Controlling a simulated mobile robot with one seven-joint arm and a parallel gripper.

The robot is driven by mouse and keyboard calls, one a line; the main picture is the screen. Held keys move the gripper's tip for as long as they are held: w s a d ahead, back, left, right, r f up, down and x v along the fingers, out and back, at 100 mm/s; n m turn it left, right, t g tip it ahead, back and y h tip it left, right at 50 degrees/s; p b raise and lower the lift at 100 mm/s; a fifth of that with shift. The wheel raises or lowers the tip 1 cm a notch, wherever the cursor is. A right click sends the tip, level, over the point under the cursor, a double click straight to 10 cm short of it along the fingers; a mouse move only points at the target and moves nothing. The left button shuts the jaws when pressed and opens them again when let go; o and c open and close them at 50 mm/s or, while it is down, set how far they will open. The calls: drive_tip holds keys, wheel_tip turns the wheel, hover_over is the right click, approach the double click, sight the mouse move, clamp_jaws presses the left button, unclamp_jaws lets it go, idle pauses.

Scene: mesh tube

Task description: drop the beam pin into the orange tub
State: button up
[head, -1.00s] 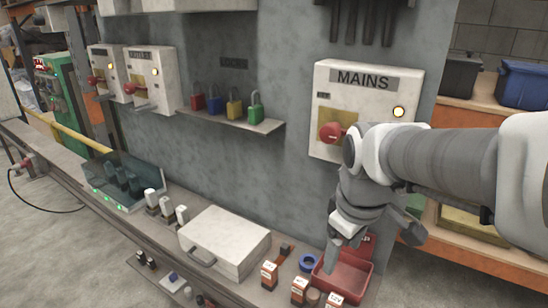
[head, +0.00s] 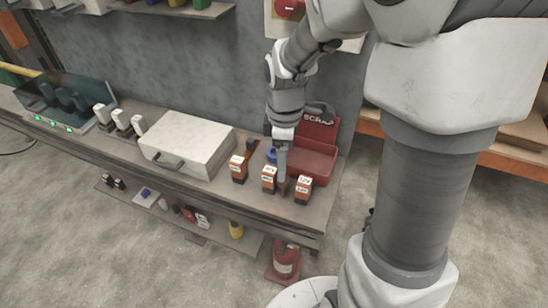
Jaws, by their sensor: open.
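My gripper (head: 281,178) points straight down over the bench top, its fingers low between two small orange-and-white boxes. It is open. A small brown round thing (head: 284,188) is at the fingertips, partly hidden by them; I cannot tell whether they touch it. I cannot pick out a beam pin with certainty. No plainly orange tub shows; a red open tub (head: 318,163) labelled "SCRAP" stands just right of and behind my gripper.
A white case (head: 187,143) and a blue ring (head: 271,155) are left of my gripper.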

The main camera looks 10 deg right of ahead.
sight(283, 187)
wheel_tip(283, 187, down, 10)
drive_tip(key=shift+d+f+b, duration=0.1)
drive_tip(key=shift+f+b, duration=0.05)
drive_tip(key=shift+b, duration=1)
clamp_jaws()
